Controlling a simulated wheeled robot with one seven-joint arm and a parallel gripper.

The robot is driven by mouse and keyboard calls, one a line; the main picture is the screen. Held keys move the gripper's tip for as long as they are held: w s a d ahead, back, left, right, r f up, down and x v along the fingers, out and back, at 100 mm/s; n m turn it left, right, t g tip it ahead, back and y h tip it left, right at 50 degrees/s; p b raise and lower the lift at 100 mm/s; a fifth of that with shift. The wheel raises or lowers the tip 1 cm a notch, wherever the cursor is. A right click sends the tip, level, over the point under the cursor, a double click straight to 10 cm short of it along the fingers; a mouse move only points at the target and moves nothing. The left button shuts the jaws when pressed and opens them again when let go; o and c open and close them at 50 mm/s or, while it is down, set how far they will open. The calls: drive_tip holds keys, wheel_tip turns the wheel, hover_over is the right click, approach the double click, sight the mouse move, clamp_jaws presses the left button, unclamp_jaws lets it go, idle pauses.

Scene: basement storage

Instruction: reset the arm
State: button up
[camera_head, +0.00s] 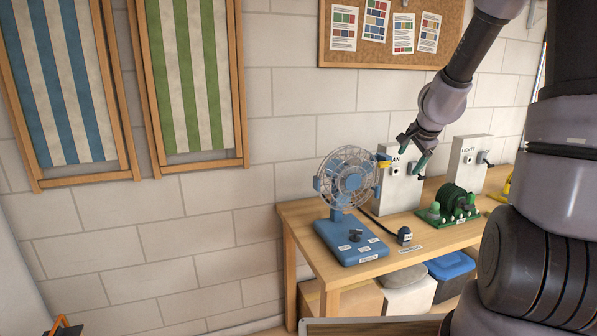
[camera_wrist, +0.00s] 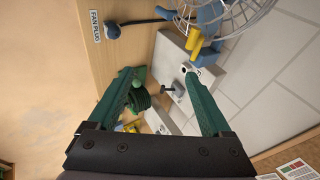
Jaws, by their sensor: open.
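My gripper (camera_head: 408,158) is in front of the white box labelled with letters ending in "AN" (camera_head: 397,190), above the workbench. Its two dark green fingers are spread apart in the wrist view (camera_wrist: 162,82), with nothing held between them. In that view the white box (camera_wrist: 172,62) and a green device (camera_wrist: 138,98) show beyond the fingers. My arm reaches down to the gripper from the upper right of the head view.
A blue desk fan (camera_head: 350,240) stands left of the gripper, its wire cage close by. A black plug (camera_head: 404,236) lies on the wooden workbench (camera_head: 300,222). The green device (camera_head: 450,205) and "LIGHTS" box (camera_head: 466,165) stand to the right. A corkboard (camera_head: 390,58) hangs behind.

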drive_tip(key=s+a+r+n+t+y, duration=0.1)
drive_tip(key=s+a+r+n, duration=0.2)
drive_tip(key=s+a+r, duration=0.3)
drive_tip(key=s+a+r+n+y, duration=0.2)
drive_tip(key=s+a+r+n, duration=0.15)
drive_tip(key=r, duration=0.45)
drive_tip(key=s+d+r+n+g, duration=0.1)
drive_tip(key=s+r+n, duration=0.2)
drive_tip(key=s, duration=1.5)
drive_tip(key=shift+s+d+r+h, duration=0.15)
drive_tip(key=shift+s+r+h, duration=0.1)
drive_tip(key=shift+r+h, duration=0.15)
